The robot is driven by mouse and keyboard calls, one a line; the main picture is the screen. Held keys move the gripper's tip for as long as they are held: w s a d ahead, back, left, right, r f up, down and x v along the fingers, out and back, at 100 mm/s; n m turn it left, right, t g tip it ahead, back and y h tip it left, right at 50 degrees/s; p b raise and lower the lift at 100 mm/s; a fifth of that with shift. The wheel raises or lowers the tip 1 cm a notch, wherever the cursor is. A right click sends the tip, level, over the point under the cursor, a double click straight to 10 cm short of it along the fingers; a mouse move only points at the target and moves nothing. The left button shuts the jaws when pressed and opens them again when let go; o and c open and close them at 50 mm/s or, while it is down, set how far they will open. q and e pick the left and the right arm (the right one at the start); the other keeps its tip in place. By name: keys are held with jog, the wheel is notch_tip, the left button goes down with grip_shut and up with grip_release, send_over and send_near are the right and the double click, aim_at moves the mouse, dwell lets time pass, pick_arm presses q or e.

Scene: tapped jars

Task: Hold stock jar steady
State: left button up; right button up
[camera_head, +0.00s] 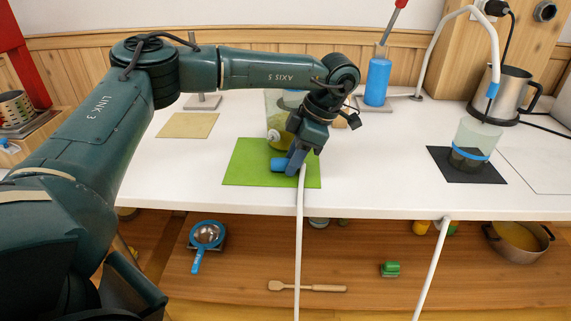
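A clear jar (274,106) with yellow-green contents and a white tap (273,135) stands at the back of the green mat (245,165). My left arm passes in front of it and hides its right side. My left gripper (292,163) points down over the green mat, in front of the jar. A blue piece (278,165) shows at its fingertips; I cannot tell whether it is held or whether the fingers are shut. A second clear jar (474,138) with a blue band and dark contents stands on the black mat (440,158) at right. My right gripper is out of view.
A steel kettle (513,92), a blue cylinder with a red-handled rod (378,82) and a tan mat (187,125) are on the white table (380,180). A white hose (435,40) arches to the right jar. A lower shelf holds a strainer (206,235) and pot (518,238).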

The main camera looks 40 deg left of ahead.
pick_arm(q)
grip_shut()
notch_tip(320, 180, up, 9)
jog(key=shift+p, duration=1.05)
jog(key=shift+r, duration=0.55)
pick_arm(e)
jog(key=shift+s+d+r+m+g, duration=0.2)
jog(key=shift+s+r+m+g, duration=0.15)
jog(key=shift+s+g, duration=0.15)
